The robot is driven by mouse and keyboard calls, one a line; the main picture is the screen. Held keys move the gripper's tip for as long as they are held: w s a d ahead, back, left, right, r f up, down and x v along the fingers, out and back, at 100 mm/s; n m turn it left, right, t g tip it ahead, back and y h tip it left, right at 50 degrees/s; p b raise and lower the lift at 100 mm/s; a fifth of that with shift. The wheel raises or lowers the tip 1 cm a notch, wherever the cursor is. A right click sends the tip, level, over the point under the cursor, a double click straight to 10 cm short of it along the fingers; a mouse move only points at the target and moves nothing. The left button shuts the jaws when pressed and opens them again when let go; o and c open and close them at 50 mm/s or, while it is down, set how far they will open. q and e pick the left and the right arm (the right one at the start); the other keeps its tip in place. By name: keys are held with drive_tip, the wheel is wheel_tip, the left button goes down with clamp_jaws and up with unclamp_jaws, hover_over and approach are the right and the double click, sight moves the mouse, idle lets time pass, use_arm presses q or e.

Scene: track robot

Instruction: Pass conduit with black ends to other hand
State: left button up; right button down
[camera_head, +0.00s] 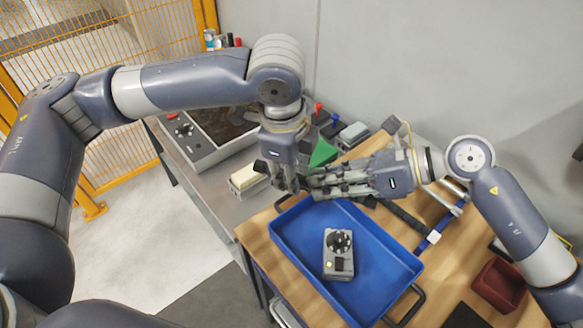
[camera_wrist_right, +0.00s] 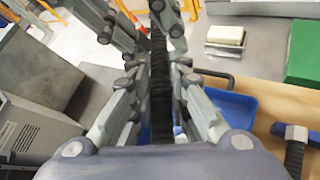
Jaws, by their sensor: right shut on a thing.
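The conduit, a black ribbed tube (camera_wrist_right: 160,90), runs lengthwise between the fingers of my right gripper (camera_wrist_right: 157,72) in the right wrist view. My right gripper (camera_head: 314,184) is shut on it above the far edge of the blue tray in the head view, where the fingers mostly hide the tube. My left gripper (camera_head: 288,184) points down right beside the right fingertips. In the right wrist view the left fingers (camera_wrist_right: 148,22) stand on either side of the tube's far part. I cannot tell whether they touch it. The tube's ends are hidden.
A blue tray (camera_head: 300,250) holds a grey device with a dial (camera_head: 338,254). A cream block (camera_head: 243,178), a green object (camera_head: 323,153) and a dark red bin (camera_head: 498,285) stand nearby.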

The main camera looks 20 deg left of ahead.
use_arm(q)
clamp_jaws()
use_arm(e)
drive_tip(key=c, duration=1.4)
unclamp_jaws()
drive_tip(key=shift+c, duration=0.2)
drive_tip(key=s+v, duration=0.1)
drive_tip(key=v, duration=1.1)
drive_tip(key=shift+w, duration=0.5)
